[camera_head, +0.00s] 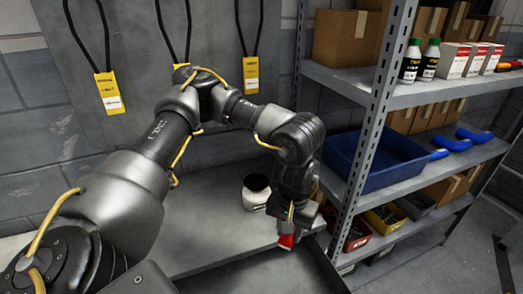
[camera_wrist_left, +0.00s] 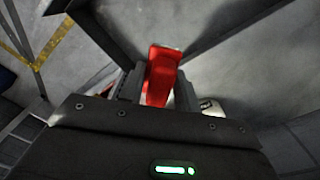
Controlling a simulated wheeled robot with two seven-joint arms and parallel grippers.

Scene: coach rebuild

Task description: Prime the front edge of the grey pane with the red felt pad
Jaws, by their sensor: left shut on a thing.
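My left gripper (camera_head: 288,226) is shut on the red felt pad (camera_head: 287,241), which hangs below it by the right end of a flat grey surface (camera_head: 215,215). In the left wrist view the pad (camera_wrist_left: 161,75) stands between the two fingers of my left gripper (camera_wrist_left: 160,88). I cannot tell whether the pad touches the surface, or whether this surface is the grey pane or a bench top. My right gripper is not in view.
A metal shelf rack (camera_head: 372,130) stands close on the right, with a blue tray (camera_head: 385,165), cartons (camera_head: 347,38) and bottles (camera_head: 410,62). Yellow tags (camera_head: 109,91) hang on black straps at the back wall. The grey surface left of the jar is clear.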

